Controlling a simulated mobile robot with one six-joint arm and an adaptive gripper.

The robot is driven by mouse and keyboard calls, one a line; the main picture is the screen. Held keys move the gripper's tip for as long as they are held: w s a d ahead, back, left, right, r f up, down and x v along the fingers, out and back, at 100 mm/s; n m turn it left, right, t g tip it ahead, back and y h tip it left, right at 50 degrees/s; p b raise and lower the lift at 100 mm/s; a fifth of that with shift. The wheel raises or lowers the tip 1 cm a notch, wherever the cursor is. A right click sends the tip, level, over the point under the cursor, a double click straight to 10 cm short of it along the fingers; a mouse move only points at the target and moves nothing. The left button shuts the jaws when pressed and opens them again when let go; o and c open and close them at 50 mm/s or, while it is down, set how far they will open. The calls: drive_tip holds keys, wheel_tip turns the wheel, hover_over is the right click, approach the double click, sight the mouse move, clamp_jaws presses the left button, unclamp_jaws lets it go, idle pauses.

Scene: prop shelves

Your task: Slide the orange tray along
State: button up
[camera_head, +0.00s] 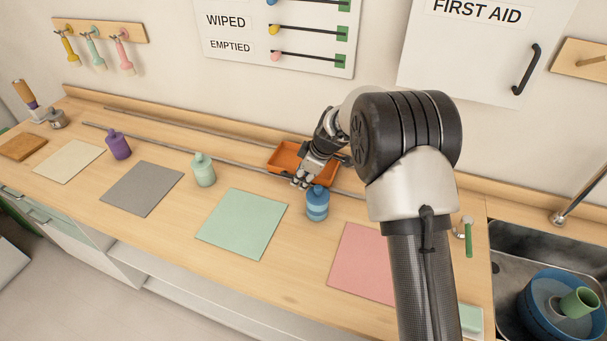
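The orange tray (287,155) sits at the back of the wooden counter, between two thin grey rails that run along it. My gripper (299,184) is at the tray's front edge, pointing down and left. I cannot tell whether the fingers touch the tray or the front rail. The fingers are too small and dark to show whether they are open or shut.
Flat mats, such as the mint one (243,224), lie in front. The track left of the tray is clear.

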drive_tip(key=shift+f, duration=0.1)
drive_tip(key=shift+r, duration=0.2)
drive_tip(key=v, duration=1.1)
drive_tip(key=shift+d+r, duration=0.2)
drive_tip(key=shift+r, duration=0.15)
drive_tip(key=shift+s, duration=0.1)
